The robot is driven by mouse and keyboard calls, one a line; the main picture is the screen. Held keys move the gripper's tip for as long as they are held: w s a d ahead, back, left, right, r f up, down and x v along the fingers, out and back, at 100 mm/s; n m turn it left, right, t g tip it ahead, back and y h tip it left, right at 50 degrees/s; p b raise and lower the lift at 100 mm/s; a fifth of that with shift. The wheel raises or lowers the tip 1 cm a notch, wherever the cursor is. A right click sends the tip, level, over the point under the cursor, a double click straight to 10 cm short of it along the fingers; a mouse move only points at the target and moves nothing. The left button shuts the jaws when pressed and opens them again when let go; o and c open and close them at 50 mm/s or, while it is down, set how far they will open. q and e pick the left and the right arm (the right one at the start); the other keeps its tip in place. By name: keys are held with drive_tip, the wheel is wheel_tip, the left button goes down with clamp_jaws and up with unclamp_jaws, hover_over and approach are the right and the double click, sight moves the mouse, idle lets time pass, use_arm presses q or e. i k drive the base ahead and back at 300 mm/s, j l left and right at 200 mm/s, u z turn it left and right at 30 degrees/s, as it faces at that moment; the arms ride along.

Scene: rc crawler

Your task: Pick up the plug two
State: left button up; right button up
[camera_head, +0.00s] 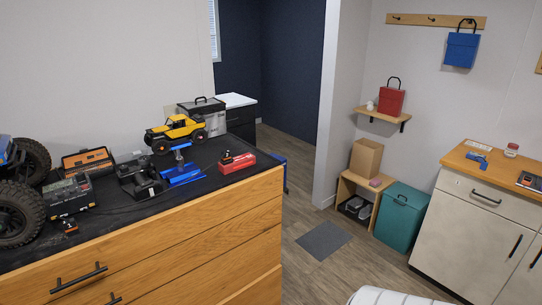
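Neither of my grippers is in view. Two small black and orange pieces that could be plugs show on the black top of the wooden dresser. One small piece (70,227) lies near the front left, beside a dark battery or charger box (68,196). The other small piece (226,157) sits on a red block (237,162) at the right end. I cannot tell which of them is plug two. A yellow toy crawler (175,129) sits raised on a blue stand (182,172) in the middle.
The dresser (190,245) fills the left. On it are a large-wheeled vehicle (20,195), an orange organiser (88,160) and black devices (140,180). A grey mat (324,240) lies on open floor. A teal bin (400,220) and a cabinet (470,220) stand right.

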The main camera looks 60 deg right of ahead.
sight(227, 157)
drive_tip(key=z, duration=1.45)
